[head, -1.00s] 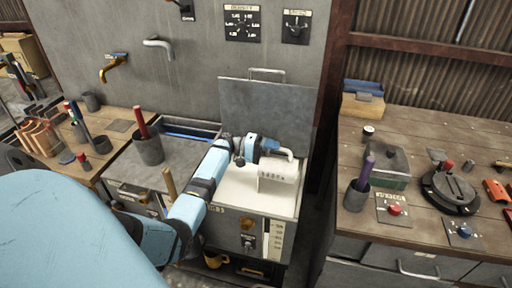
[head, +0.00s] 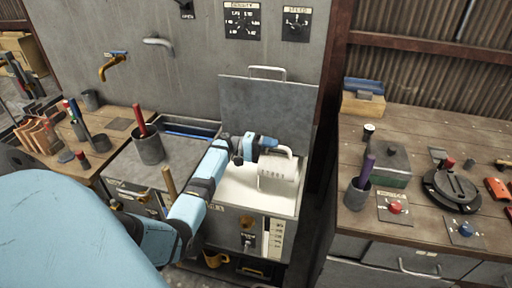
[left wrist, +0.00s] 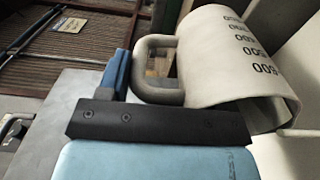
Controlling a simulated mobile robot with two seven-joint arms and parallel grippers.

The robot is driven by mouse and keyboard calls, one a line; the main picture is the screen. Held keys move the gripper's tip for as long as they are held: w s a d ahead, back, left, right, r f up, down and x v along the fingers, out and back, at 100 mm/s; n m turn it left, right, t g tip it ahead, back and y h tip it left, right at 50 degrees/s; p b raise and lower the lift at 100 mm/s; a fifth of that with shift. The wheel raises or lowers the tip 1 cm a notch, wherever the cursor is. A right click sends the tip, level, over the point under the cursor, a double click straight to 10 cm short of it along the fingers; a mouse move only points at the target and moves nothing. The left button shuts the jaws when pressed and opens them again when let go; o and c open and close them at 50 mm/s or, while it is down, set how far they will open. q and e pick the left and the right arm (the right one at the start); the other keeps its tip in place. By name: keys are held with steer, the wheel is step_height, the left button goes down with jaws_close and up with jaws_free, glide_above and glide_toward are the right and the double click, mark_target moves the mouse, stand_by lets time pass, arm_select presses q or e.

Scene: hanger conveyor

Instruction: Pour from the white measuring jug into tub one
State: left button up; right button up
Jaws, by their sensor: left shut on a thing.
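The white measuring jug (head: 279,178) is in my left gripper (head: 264,144), which is shut on its grey handle (left wrist: 146,70). The jug lies tipped well over on its side, with the handle uppermost and dark numbers along its wall. It is over the open grey tub (head: 283,209) in the middle, whose inside shows white. I cannot tell whether that white is liquid or the tub's own surface, nor read which tub it is. In the left wrist view the jug (left wrist: 222,50) has its open rim toward the lower right. No stream shows. My right gripper is not in view.
The tub's grey lid (head: 265,112) stands raised behind it. To the left are a grey cup with a red stick (head: 148,148) and a brass tap (head: 113,66). A wooden bench (head: 410,150) with a purple-handled cup (head: 358,190) and buttons stands right, across a gap.

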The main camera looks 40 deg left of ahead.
arm_select(q)
steer(key=shift+s+a+f+h+b, duration=0.1)
steer(key=shift+s+a+h+b, duration=0.1)
steer(key=shift+a+h+b, duration=0.3)
stand_by(0.7)
steer(key=shift+s+a+t+b, duration=0.1)
steer(key=shift+s+t+b, duration=0.05)
steer(key=shift+t+b, duration=0.2)
steer(key=shift+a, duration=0.1)
steer(key=shift+h, duration=0.3)
